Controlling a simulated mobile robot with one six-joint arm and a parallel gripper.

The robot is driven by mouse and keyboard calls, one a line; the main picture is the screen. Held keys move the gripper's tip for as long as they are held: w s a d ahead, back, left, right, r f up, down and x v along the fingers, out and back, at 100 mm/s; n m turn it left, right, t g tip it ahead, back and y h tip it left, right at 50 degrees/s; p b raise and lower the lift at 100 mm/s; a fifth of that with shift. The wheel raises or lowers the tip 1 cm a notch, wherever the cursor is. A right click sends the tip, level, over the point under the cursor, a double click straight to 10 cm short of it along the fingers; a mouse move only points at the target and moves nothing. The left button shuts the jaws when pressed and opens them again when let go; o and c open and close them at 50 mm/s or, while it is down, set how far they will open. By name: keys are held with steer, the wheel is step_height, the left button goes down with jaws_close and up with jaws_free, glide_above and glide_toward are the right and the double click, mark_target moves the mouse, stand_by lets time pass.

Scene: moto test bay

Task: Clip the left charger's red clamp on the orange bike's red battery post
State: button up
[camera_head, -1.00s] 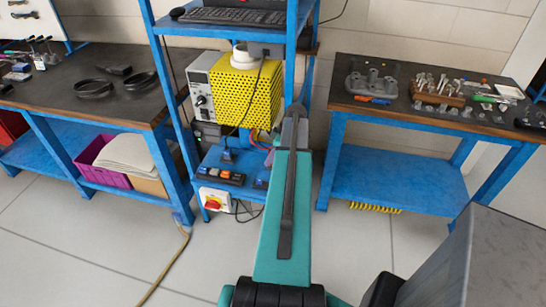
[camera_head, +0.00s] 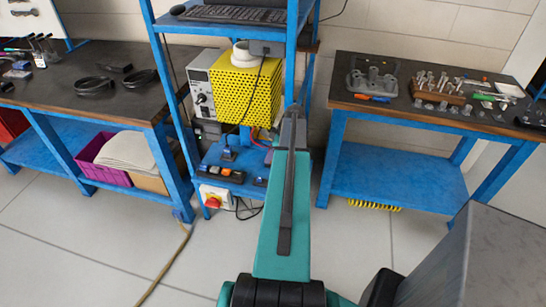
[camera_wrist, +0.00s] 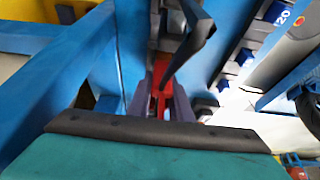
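In the wrist view a red piece (camera_wrist: 161,88), which looks like a clamp, lies between the two grey-purple fingers of my gripper (camera_wrist: 160,108). The fingers flank it closely, but I cannot tell whether they press on it. A dark angled piece (camera_wrist: 193,42) crosses in front of the blue surface just above. In the head view my teal arm reaches to the blue rack and hides the gripper and the clamp. A grey charger-like box (camera_head: 198,92) stands on the rack beside a yellow perforated box (camera_head: 240,100). The orange bike and its battery post are not identifiable.
The blue rack post (camera_head: 303,75) stands close by my arm. A power strip (camera_head: 222,174) and cables lie on the lower shelf. Workbenches stand left (camera_head: 60,80) and right (camera_head: 430,118). A hose (camera_head: 168,262) lies on the otherwise open floor at left.

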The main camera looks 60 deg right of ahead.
jaws_close()
steer(key=shift+r, duration=0.2)
steer(key=shift+r+b, duration=1)
steer(key=shift+r, duration=0.4)
steer(key=s+a+r+b, duration=0.1)
steer(key=s+a+b, duration=0.3)
steer(key=s+a, duration=0.6)
steer(key=shift+s+a+r+b, duration=0.35)
steer(key=shift+s+r+b, duration=0.05)
steer(key=shift+s, duration=0.6)
steer(key=shift+w, duration=0.1)
